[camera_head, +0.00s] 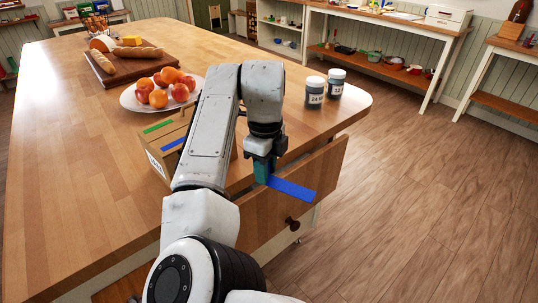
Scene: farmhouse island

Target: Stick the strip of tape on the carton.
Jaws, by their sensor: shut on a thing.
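The carton (164,137) is a brown box on the wooden island top, left of my arm, with a white label on its near side. A green strip and a blue strip lie across its top. My arm hides its right part. My gripper (262,172) points down, right of the carton, near the island's right edge. It is shut on a blue strip of tape (293,189), which sticks out flat to the right. A teal piece shows at the fingertips; I cannot tell if it is part of the fingers.
Behind the carton are a white plate (130,98) of fruit and a board (108,78) with bread. The island's left is clear.

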